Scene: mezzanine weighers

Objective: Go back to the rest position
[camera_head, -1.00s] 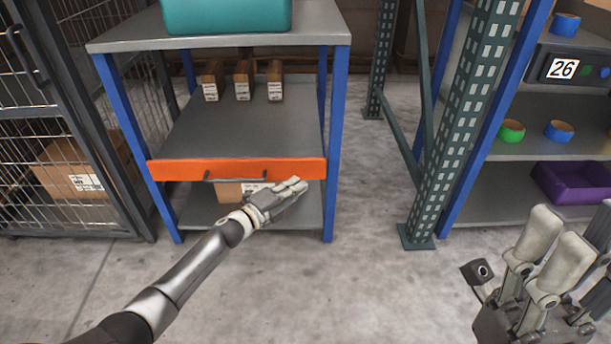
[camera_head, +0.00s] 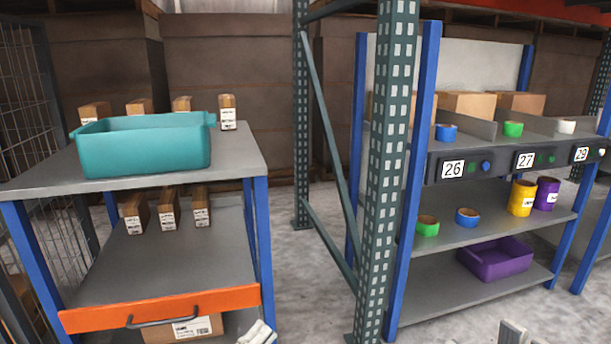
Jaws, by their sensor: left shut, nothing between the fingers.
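My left gripper (camera_head: 258,333) shows only as pale fingertips at the bottom edge of the head view. They are shut and empty, just below the right end of the orange drawer front (camera_head: 160,308). The drawer's dark handle (camera_head: 177,310) is to their left, with no finger around it. Of my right gripper (camera_head: 514,332) only small grey tips show at the bottom edge, in front of the right-hand shelf; whether it is open or shut is cut off.
A workbench (camera_head: 233,160) with blue legs carries a teal bin (camera_head: 145,150) and small brown boxes. A green perforated rack post (camera_head: 385,170) stands between it and a shelf with numbered displays, rolls, cans and a purple bin (camera_head: 495,262). Concrete floor (camera_head: 305,300) lies between them.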

